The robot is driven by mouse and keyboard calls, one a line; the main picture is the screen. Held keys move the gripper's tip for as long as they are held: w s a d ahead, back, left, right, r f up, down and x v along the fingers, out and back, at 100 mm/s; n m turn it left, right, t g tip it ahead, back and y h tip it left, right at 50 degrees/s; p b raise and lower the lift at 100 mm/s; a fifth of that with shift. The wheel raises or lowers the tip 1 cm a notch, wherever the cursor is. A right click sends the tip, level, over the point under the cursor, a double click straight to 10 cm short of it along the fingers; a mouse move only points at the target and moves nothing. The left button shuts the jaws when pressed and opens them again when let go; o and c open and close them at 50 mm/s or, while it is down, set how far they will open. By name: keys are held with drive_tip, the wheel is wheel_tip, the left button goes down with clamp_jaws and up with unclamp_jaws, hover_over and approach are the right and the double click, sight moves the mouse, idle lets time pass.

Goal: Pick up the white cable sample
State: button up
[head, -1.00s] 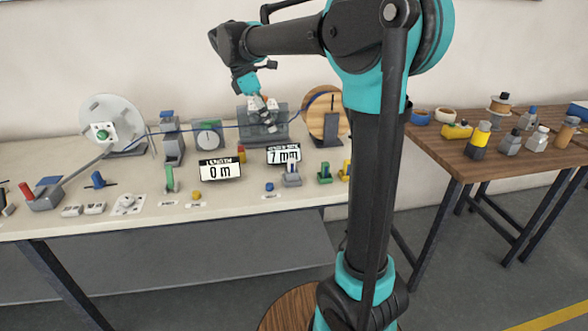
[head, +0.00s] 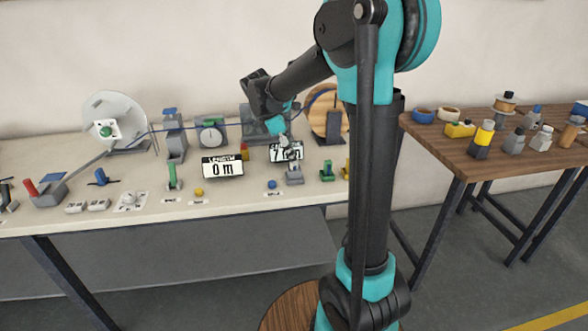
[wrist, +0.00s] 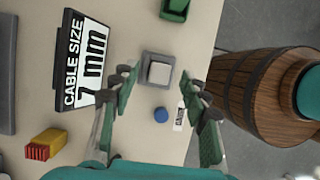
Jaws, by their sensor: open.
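The white cable sample (wrist: 160,72) shows in the wrist view as a pale block seen from above, standing in a grey square holder (wrist: 146,78). In the head view the holder (head: 294,177) is near the table's front edge, and my gripper hides most of the sample. My gripper (wrist: 158,80) is open and empty, its two fingers on either side of the sample in the wrist view. In the head view my gripper (head: 289,152) points down just above the holder. I cannot tell whether the fingertips are level with the sample.
A blue button (wrist: 161,115) with a label is beside the holder. The "7 mm" cable size display (wrist: 88,62) stands close behind. A green holder (wrist: 175,8) is to one side, and a red-and-yellow block (wrist: 45,144) is to the other. A brown table (head: 440,150) is at right.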

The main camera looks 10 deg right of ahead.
drive_tip(key=shift+x, duration=1.35)
drive_tip(key=shift+c, duration=0.4)
clamp_jaws()
